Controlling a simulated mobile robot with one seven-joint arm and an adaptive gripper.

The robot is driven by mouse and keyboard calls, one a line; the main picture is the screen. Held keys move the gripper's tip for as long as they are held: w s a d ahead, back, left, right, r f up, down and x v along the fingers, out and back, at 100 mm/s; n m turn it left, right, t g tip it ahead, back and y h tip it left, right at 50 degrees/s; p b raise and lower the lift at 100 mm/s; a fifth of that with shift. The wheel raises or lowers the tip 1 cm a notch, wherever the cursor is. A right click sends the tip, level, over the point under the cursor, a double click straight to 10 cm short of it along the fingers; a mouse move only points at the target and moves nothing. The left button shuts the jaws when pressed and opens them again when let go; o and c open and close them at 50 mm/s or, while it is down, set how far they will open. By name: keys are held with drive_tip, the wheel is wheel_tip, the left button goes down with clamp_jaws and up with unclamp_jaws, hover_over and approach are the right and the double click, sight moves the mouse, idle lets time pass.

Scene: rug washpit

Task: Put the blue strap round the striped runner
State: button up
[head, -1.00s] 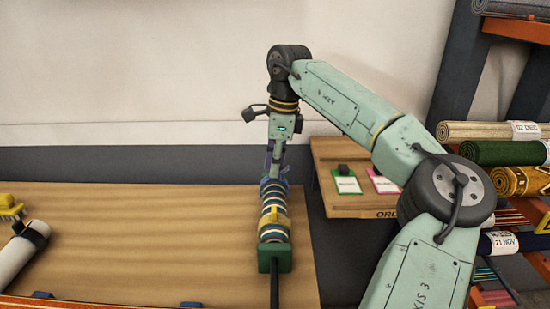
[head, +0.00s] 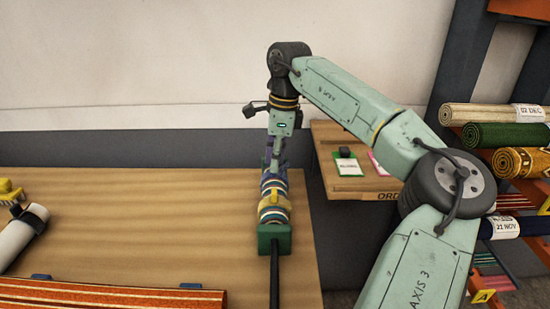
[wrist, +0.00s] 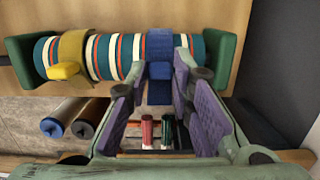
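The striped runner (wrist: 112,57) is a roll banded in teal, white and orange, lying between two green end blocks (wrist: 222,62). It also shows in the head view (head: 273,213). A yellow strap (wrist: 73,52) is round it toward the left in the wrist view. The blue strap (wrist: 160,44) lies across the runner toward the right, with a blue buckle and a tail pointing toward my gripper. Its far side is hidden, so I cannot tell if it closes fully. My gripper (wrist: 160,78) is open, its purple pads apart on either side of the blue tail.
A board with cards (head: 349,166) and a rack of rolled rugs (head: 505,135) stand right.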

drive_tip(key=o, duration=0.4)
drive_tip(key=shift+o, duration=0.2)
